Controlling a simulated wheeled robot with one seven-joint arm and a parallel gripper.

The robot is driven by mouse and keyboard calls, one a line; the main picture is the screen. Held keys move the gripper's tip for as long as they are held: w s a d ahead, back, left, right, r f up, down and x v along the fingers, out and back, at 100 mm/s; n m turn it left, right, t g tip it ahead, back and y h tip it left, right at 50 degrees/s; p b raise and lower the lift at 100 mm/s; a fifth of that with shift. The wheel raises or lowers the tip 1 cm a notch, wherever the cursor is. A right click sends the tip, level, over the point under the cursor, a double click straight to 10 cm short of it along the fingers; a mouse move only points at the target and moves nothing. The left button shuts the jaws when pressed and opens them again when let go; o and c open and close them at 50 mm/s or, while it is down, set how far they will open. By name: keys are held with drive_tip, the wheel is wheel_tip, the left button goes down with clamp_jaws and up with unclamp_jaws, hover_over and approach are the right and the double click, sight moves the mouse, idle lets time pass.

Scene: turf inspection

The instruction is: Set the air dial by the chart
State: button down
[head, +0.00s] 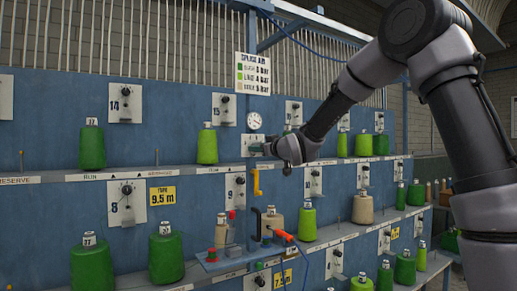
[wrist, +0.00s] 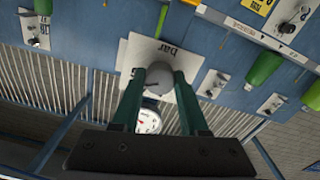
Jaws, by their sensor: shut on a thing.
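The air dial is a grey round knob (wrist: 158,77) on a white plate (wrist: 139,50); the plate's lettering is upside down in the wrist view. My gripper (wrist: 160,88) is shut on the knob, one green finger on each side. In the head view my gripper (head: 268,149) reaches the plate (head: 250,141) from the right and hides the knob. A round white pressure gauge (head: 254,121) sits just above the plate; it also shows between my fingers (wrist: 148,121). Its needle is too small to read surely. The chart (head: 253,73), headed "SPLICE AIR", hangs above the gauge and lists colours with bar values.
Green cones (head: 207,146) and ecru cones (head: 363,208) stand on the blue frame's ledges. Numbered plates with small knobs (head: 127,189) line the panels. Below the dial are a yellow hook (head: 257,182) and an orange-handled tool (head: 284,236).

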drive_tip(key=shift+f+m, duration=0.1)
drive_tip(key=shift+m, duration=0.5)
drive_tip(key=shift+c, duration=2.2)
unclamp_jaws()
drive_tip(key=shift+s+d, duration=0.1)
drive_tip(key=v, duration=1)
drive_tip(key=shift+s+d, duration=0.2)
drive_tip(key=shift+s, duration=0.05)
